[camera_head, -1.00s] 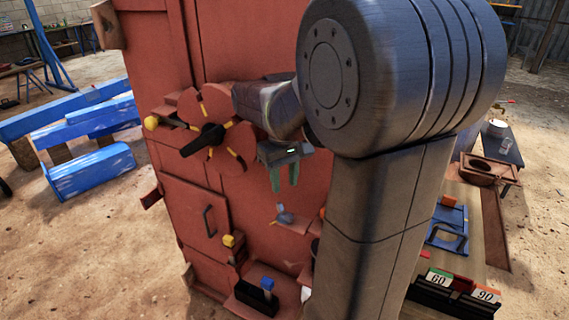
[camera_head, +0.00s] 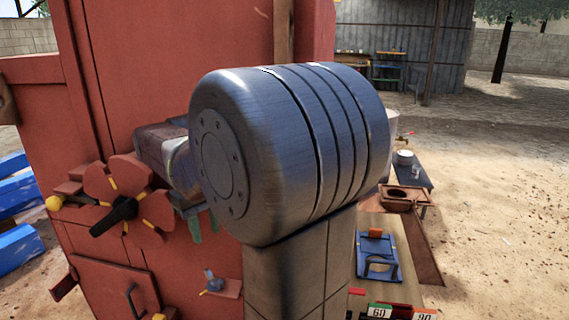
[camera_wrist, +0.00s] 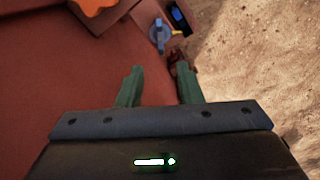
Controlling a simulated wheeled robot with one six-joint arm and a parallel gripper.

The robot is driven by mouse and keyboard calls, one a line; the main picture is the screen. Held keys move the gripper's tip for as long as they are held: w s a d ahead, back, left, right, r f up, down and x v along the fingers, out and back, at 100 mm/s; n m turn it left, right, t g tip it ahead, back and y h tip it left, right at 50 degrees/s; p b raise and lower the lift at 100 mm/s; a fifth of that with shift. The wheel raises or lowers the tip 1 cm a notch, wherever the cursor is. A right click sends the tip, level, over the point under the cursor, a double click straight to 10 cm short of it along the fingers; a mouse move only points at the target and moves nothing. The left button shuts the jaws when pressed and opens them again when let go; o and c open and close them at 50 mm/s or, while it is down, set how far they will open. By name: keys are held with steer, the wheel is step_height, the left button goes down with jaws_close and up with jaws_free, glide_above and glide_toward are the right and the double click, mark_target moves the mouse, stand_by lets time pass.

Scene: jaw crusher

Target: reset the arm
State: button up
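My gripper (camera_head: 203,226) hangs in front of the red crusher body (camera_head: 120,270), partly hidden behind my own arm in the head view. In the wrist view its two green fingers (camera_wrist: 158,92) stand apart with nothing between them. The gripper is open and empty. Beside it to the left is a red wheel (camera_head: 125,200) with yellow marks and a black handle. A small blue-grey knob (camera_head: 212,282) on a red ledge sits below the gripper.
To the right stand a wooden table with a blue frame (camera_head: 378,262), number blocks (camera_head: 380,311) and a brown box with a round opening (camera_head: 404,197). Blue beams (camera_head: 18,215) lie at the left. Sandy ground (camera_head: 500,210) is open at the right.

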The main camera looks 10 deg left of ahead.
mark_target(213, 274)
step_height(213, 274, down, 14)
steer(key=shift+r+p, duration=0.2)
steer(key=shift+p, duration=0.15)
stand_by(0.4)
steer(key=n, duration=0.4)
steer(key=shift+n, duration=0.3)
steer(key=n, duration=0.5)
stand_by(1.5)
stand_by(0.4)
